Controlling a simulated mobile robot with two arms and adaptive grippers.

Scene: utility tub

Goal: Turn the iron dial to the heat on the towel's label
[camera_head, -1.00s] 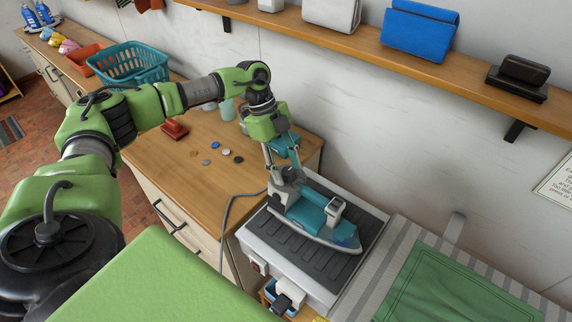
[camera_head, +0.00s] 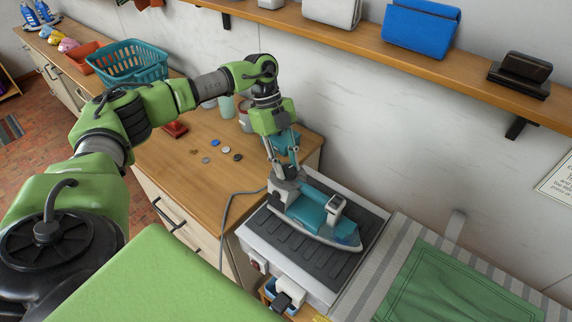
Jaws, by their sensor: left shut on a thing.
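The teal and grey iron (camera_head: 312,214) lies on the dark ribbed pad of a light grey rest (camera_head: 300,285), its pointed end toward the right. My left gripper (camera_head: 282,178) reaches down onto the iron's rear, left end and is shut on a part there. The gripped part is hidden by the fingers, so I cannot tell whether it is the dial. The dial's setting cannot be read. A green towel (camera_head: 460,285) lies flat to the right of the rest. No readable label shows on it. My right gripper is not in view.
A grey cord (camera_head: 226,205) runs beside the rest. The wooden counter (camera_head: 205,185) has several small discs (camera_head: 225,149) and a red object (camera_head: 174,130). A teal basket (camera_head: 130,62) stands farther back. A shelf (camera_head: 470,85) runs along the wall. A blue container (camera_head: 270,288) stands below the rest.

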